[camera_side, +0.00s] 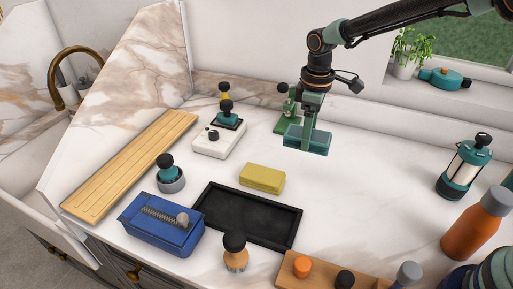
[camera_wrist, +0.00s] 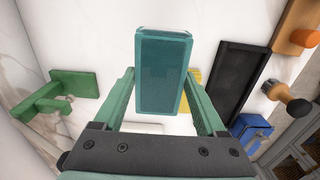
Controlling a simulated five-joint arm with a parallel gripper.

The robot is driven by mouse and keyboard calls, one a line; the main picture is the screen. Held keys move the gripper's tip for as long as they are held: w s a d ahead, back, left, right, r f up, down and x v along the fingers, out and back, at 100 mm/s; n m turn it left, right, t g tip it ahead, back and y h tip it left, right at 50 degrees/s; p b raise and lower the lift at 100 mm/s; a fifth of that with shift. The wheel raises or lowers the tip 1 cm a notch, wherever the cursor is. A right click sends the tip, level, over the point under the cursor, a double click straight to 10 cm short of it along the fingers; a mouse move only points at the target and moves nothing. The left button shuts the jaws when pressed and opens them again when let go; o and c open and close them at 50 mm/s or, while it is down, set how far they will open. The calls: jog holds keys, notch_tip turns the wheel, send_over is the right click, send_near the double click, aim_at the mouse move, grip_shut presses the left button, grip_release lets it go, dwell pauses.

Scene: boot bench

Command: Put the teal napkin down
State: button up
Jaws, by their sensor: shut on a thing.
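The teal napkin (camera_side: 306,139) looks like a folded teal block. My gripper (camera_side: 311,121) is shut on it over the back of the counter, pointing down. In the wrist view the napkin (camera_wrist: 163,75) sits between the two green fingers of my gripper (camera_wrist: 161,92). Its long side runs away from the wrist camera. The side view does not clearly show whether its underside touches the counter.
A green bracket-like piece (camera_side: 286,112) stands just behind and left of the napkin. A yellow block (camera_side: 262,178) and a black tray (camera_side: 245,214) lie nearer the front. A teal-and-white lantern (camera_side: 464,168) stands at the right. White counter between the napkin and the lantern is clear.

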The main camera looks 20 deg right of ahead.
aim_at(302, 175)
notch_tip(302, 175, down, 10)
jog(key=shift+f, duration=0.2)
jog(key=shift+f, duration=0.15)
dwell(0.4)
jog(key=o, duration=1.4)
